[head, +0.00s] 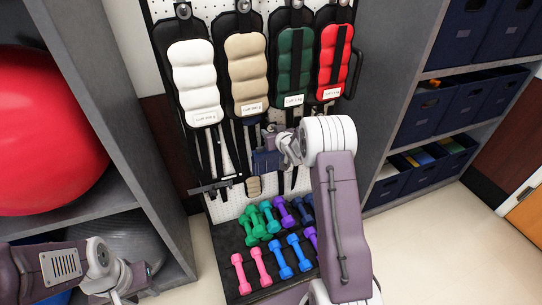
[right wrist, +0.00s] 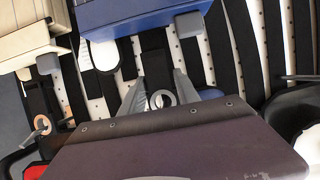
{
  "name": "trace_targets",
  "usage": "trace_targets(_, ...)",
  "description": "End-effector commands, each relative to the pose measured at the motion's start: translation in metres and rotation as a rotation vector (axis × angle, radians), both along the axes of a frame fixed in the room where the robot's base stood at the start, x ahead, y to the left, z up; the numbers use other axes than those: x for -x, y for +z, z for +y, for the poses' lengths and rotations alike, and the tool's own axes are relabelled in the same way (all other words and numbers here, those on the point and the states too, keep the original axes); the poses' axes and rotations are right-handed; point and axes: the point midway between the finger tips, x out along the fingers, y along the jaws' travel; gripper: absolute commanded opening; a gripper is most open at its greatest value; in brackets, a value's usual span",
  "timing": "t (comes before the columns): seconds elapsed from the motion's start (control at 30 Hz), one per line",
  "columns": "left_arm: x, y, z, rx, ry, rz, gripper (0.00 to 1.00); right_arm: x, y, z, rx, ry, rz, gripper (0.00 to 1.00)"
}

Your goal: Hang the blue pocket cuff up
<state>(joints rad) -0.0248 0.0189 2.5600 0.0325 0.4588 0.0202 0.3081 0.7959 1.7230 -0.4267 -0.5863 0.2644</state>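The blue pocket cuff (head: 266,162) is in front of the pegboard, below the beige and green cuffs. In the right wrist view its blue pocket (right wrist: 150,14) is at the top, with a dark strap running down to a pale ring. My right gripper (head: 272,142) is at the upper end of the cuff. In the right wrist view its fingers (right wrist: 160,82) lie on both sides of the strap and appear closed on it. My left gripper (head: 122,294) is low at the left, far from the cuff; its fingertips are unclear.
White (head: 195,82), beige (head: 247,75), green (head: 293,68) and red (head: 333,62) cuffs hang on the pegboard (head: 228,207). A small beige pocket (head: 253,187) is below the blue one. Several dumbbells (head: 262,265) lie below. Shelves stand on both sides; a red ball (head: 45,130) is left.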

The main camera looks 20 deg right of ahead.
Motion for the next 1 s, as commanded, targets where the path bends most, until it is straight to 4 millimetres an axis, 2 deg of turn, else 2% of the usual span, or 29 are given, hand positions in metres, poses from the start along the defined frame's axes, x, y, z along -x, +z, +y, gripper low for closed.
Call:
trace_targets(0.37, 0.000, 0.001, 0.000, 0.000, 0.000, 0.000, 0.36, 0.000, 0.002, 0.000, 0.001, 0.000, -0.003, 0.00)
trace_targets(1.0, 0.000, 0.017, 0.000, 0.000, 0.000, 0.000, 0.36, 0.000, 0.021, 0.000, 0.001, 0.000, -0.004, 0.00)
